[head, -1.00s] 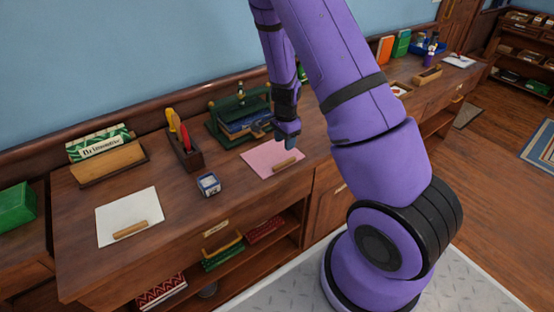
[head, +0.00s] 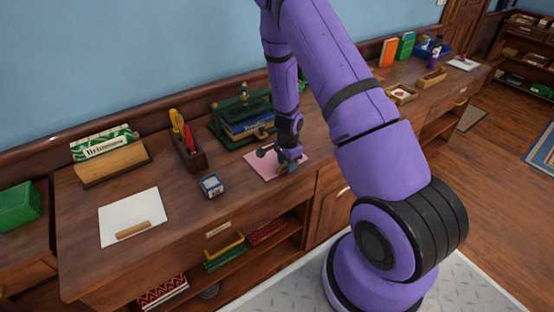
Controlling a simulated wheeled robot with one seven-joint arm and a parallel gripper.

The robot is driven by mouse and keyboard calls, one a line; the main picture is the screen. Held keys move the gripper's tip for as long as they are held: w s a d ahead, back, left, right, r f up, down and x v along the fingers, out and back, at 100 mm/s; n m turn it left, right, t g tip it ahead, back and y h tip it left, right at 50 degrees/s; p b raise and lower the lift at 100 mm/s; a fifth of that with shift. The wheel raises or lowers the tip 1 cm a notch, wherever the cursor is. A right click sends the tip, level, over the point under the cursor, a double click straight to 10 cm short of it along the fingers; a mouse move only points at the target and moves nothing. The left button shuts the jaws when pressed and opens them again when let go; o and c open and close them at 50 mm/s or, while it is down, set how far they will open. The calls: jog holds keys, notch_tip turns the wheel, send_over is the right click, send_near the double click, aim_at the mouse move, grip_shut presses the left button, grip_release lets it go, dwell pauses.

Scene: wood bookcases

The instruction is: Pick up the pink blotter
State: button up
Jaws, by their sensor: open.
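The pink blotter (head: 261,167) lies flat on the wooden desk top, near the middle of the head view. My gripper (head: 273,161) is over it, pointing down with its fingers spread apart and nothing visibly held. The gripper covers the middle and right of the blotter, and the blotter's wooden handle is mostly hidden behind it. I cannot tell whether the fingers touch the handle or the sheet.
Left of the blotter are a small ink-like box (head: 211,186) and a white sheet (head: 118,219) with a wooden handle. Behind stand a pen holder (head: 190,156) and a green rack (head: 222,124) with books. A shallow tray (head: 402,95) stands to the right.

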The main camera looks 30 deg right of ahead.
grip_shut()
jog(key=shift+r, duration=0.2)
